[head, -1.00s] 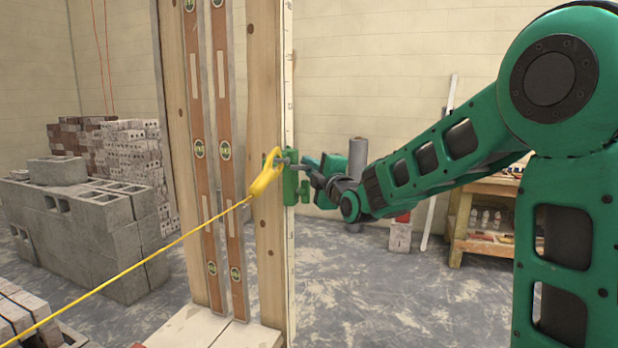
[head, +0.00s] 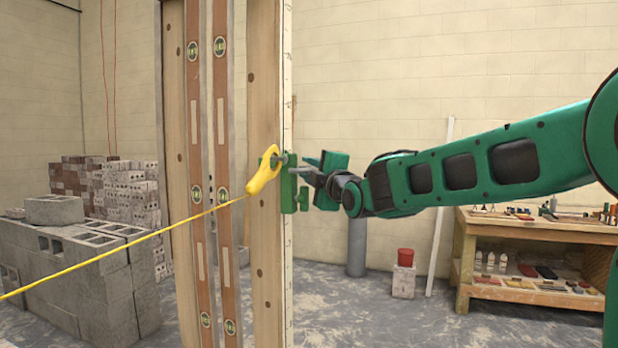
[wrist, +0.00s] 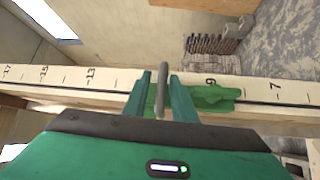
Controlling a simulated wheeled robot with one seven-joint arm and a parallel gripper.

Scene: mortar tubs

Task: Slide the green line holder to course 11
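The green line holder (head: 289,190) sits on the edge of the upright wooden post with the marked scale (head: 288,265), with a yellow line block (head: 264,174) and line at its left. My gripper (head: 308,169) is at the holder's upper right. In the wrist view, the fingers of my gripper (wrist: 161,85) flank a narrow grey rod (wrist: 161,92), with the holder's green body (wrist: 212,98) to the right, beside mark 9. Marks 7, 13, 15 and 17 are readable on the scale (wrist: 255,88); mark 11 is hidden behind my fingers.
Two long orange-brown levels (head: 221,120) stand against the wood left of the holder. Grey blocks (head: 75,262) are stacked at the left. A work table (head: 535,232) with tools stands at the right, with clear floor before it.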

